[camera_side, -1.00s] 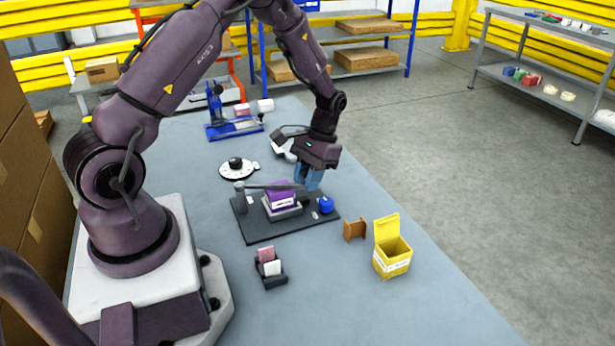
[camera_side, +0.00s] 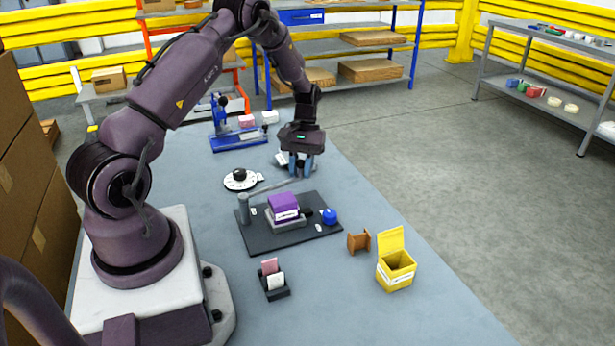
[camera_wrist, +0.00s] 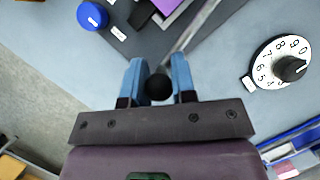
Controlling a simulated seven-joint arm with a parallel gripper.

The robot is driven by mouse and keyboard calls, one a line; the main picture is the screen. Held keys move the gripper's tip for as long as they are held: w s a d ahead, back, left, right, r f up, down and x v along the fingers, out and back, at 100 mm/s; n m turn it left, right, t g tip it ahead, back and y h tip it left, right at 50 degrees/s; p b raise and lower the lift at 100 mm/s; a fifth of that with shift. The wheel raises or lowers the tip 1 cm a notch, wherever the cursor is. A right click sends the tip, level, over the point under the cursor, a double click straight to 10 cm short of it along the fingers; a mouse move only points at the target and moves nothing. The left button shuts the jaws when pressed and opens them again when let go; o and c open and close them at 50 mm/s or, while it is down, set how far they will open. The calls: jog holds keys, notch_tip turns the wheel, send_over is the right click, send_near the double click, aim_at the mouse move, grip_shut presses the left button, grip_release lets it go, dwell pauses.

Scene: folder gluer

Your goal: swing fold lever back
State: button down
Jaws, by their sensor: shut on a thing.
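The fold lever (camera_side: 272,188) is a grey bar running from a grey post (camera_side: 243,208) at the left of a dark base plate (camera_side: 262,240) out to my gripper (camera_side: 301,172). In the wrist view the lever (camera_wrist: 186,40) ends in a black knob (camera_wrist: 159,87). My gripper (camera_wrist: 159,82) has its blue fingers on either side of that knob, shut on it. A purple box (camera_side: 284,205) sits on a grey block on the plate, clear of the lever. A blue knob (camera_side: 329,216) stands at the plate's right, also in the wrist view (camera_wrist: 92,15).
A white numbered dial (camera_side: 240,180) lies left of my gripper, with a blue press (camera_side: 238,140) behind.

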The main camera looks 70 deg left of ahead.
jog(key=s+a+n+t, duration=0.2)
jog(key=a+n, duration=0.3)
jog(key=a, duration=0.1)
jog(key=shift+s+h, duration=0.3)
jog(key=shift+a, duration=0.15)
jog(key=c, duration=1)
grip_release()
jog(key=shift+c, duration=0.2)
jog(key=shift+o, duration=0.2)
jog(key=shift+r, duration=0.1)
jog(key=s+v, duration=0.1)
jog(key=v, duration=1.1)
jog(key=shift+w+a+r, duration=0.15)
jog(key=shift+w+r, duration=0.25)
jog(key=shift+w, duration=0.1)
